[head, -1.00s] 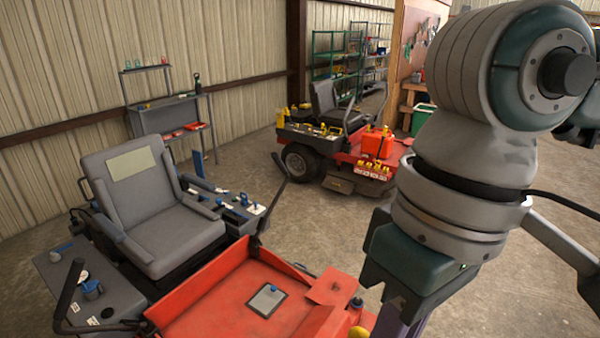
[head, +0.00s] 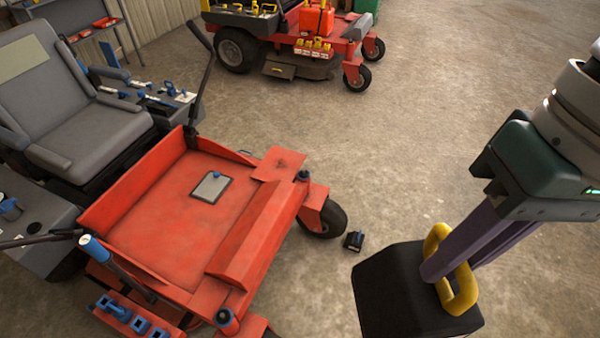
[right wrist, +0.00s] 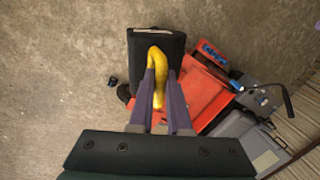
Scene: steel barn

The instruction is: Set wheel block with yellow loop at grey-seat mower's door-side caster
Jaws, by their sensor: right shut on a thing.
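My right gripper (head: 446,272) is shut on the yellow loop (head: 465,290) of a black wheel block (head: 400,295). The block hangs from the loop, nearer the camera than the floor behind it. The right wrist view also shows the block (right wrist: 157,42) and its yellow loop (right wrist: 158,65) between my fingers. The grey-seat mower (head: 150,225) has a red deck and stands at the left. One front caster (head: 325,219) shows at its far right corner, left of and beyond the held block. The other front caster is not clearly seen. My left gripper is not in view.
A small black block (head: 353,241) lies on the floor beside that caster. A second red mower (head: 300,50) stands at the back, with its casters facing right. Bare concrete floor (head: 430,130) lies open between the mowers and to the right.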

